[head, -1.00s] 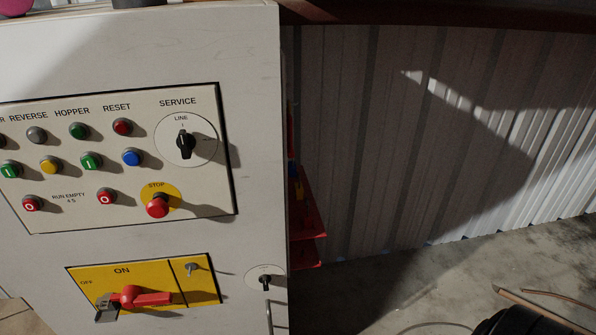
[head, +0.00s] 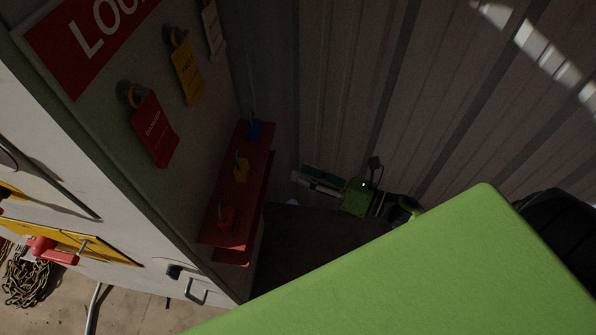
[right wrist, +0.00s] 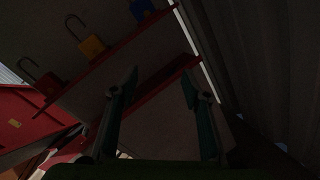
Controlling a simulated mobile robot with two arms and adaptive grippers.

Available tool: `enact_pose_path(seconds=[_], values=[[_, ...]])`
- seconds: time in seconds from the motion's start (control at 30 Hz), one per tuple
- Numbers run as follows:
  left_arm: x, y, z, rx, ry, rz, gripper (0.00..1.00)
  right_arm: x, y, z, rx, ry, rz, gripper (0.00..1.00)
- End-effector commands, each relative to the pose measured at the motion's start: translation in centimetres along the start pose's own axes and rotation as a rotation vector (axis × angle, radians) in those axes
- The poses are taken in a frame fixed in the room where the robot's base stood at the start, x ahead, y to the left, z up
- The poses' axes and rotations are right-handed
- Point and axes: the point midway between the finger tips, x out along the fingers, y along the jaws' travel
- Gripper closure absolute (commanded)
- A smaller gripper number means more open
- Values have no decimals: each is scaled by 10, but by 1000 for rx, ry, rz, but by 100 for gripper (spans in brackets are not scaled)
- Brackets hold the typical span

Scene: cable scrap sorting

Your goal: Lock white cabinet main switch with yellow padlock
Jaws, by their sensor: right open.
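The yellow padlock (head: 241,172) stands on a red shelf (head: 222,238) on the side of the white cabinet (head: 120,200), between a blue padlock (head: 254,129) and a red padlock (head: 226,218). In the right wrist view the yellow padlock (right wrist: 93,47) shows with its shackle up, beyond the fingers and to the upper left. My right gripper (head: 304,178) is open and empty, to the right of the shelf and apart from it; its two fingers (right wrist: 160,76) spread in the wrist view. The red main switch handle (head: 52,253) on its yellow plate shows at lower left. My left gripper is out of view.
A red tag (head: 153,131), a yellow tag (head: 188,72) and a pale tag (head: 213,30) hang above the shelf. A corrugated wall (head: 340,80) stands behind. A chain (head: 28,280) lies on the floor. My green arm covers the lower right.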

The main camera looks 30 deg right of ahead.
Motion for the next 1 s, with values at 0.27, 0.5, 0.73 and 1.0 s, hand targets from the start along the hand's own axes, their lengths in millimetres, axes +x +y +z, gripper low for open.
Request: enact_pose_path(seconds=[0.27, 0.5, 0.73, 1.0], values=[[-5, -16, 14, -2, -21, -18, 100, -4, 91, 29, -595, 84, 296, 57], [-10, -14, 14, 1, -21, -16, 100, 6, 99, 29, -635, 86, 315, 57], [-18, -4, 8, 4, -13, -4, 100, 28, 105, 25, -632, 85, 314, 57], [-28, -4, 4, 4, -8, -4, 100, 54, 113, 21, -630, 84, 314, 57]])
